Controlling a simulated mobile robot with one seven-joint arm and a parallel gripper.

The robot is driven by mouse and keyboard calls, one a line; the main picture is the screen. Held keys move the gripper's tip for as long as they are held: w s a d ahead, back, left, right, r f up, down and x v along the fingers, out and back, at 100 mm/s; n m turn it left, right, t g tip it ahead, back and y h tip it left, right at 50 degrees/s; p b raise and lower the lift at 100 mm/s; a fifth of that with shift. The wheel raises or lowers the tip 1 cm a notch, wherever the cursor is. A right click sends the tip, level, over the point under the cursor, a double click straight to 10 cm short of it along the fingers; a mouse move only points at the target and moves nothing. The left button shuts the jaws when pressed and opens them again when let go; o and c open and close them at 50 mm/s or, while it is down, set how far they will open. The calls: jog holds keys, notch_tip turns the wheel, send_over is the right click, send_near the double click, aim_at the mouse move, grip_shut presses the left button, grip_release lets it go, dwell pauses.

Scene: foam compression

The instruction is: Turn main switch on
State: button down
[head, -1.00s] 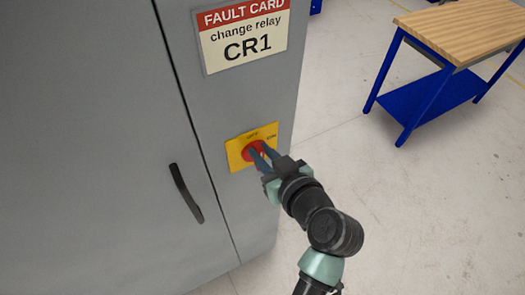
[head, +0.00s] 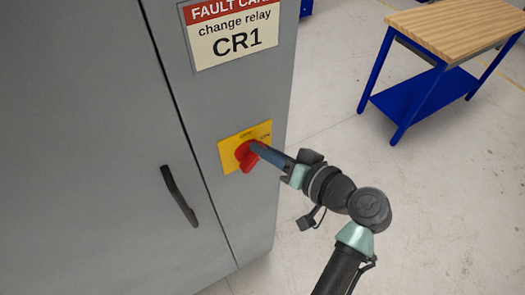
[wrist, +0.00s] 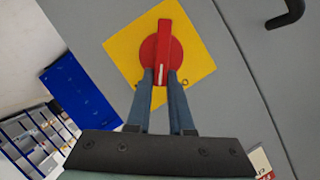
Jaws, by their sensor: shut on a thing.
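The main switch is a red rotary handle (head: 243,159) on a yellow plate (head: 228,157), fixed to the front of the grey cabinet. In the wrist view, the red handle (wrist: 162,45) stands near the picture's middle, its white-marked end toward my gripper. The yellow plate (wrist: 123,45) looks turned at an angle to the handle. My gripper (wrist: 161,78) is shut on the marked end, one finger on each side. In the head view, my gripper (head: 256,149) reaches the handle from the right. Small labels on the plate are too blurred to read surely.
A fault card (head: 236,36) reading "change relay CR1" is above the switch. A black door handle (head: 179,196) is to the lower left. A blue workbench with a wooden top (head: 455,35) stands at the upper right. The floor between is clear.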

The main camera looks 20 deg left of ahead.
jog(key=f+m+y+b, duration=0.1)
jog(key=m, duration=0.1)
jog(key=f+m+y+b, duration=0.1)
jog(key=m, duration=0.2)
jog(key=w+m+g+y+b, duration=0.1)
jog(key=m+y, duration=0.1)
jog(key=m, duration=0.1)
jog(key=shift+d+f, duration=0.4)
dwell(0.3)
jog(key=c, duration=0.8)
grip_release()
